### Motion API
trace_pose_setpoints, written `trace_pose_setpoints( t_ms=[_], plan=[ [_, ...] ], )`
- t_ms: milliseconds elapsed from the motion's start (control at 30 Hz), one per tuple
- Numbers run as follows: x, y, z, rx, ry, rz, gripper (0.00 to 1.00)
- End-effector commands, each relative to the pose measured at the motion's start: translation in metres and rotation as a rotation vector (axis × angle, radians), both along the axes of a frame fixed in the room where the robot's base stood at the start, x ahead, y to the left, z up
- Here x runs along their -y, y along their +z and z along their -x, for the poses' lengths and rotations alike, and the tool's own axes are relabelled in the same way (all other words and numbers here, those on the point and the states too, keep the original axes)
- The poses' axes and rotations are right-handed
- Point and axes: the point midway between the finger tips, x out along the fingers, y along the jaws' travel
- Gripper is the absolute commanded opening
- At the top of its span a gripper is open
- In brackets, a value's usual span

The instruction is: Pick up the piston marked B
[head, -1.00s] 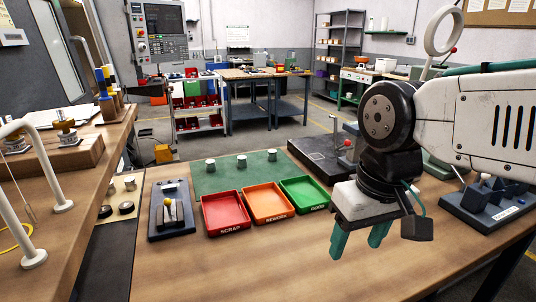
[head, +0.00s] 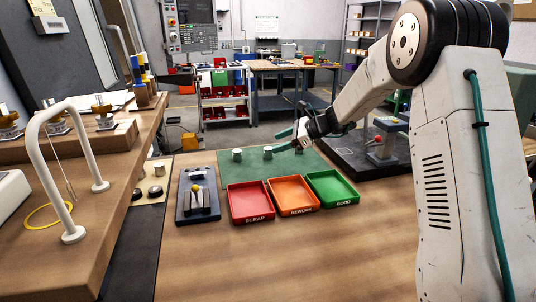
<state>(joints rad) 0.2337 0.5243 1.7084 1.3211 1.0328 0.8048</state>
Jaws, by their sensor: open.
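Small grey metal pistons stand upright on the green mat (head: 215,172) behind the trays. The left piston (head: 237,155) and the middle piston (head: 268,153) show clearly.
Red SCRAP (head: 250,215), orange REWORK (head: 294,207) and green GOOD (head: 334,200) trays lie empty in front of the mat. A dark fixture (head: 197,210) stands left of them. A dark plate with a red-knobbed stand (head: 380,150) is at right. The front tabletop is clear.

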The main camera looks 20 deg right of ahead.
Motion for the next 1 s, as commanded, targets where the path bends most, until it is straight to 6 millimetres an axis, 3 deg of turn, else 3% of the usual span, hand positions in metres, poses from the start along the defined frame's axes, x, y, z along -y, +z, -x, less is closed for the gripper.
trace_pose_setpoints(
  t_ms=[33, 100, 333, 1000],
  plan=[
    [0.01, -0.019, -0.019, -0.035, -0.06, -0.052, 0.58],
    [0.022, -0.036, -0.039, -0.067, -0.132, -0.115, 0.58],
    [0.039, -0.065, -0.071, -0.121, -0.248, -0.22, 0.58],
    [-0.016, -0.094, -0.113, -0.124, -0.252, -0.225, 0.58]
  ],
)
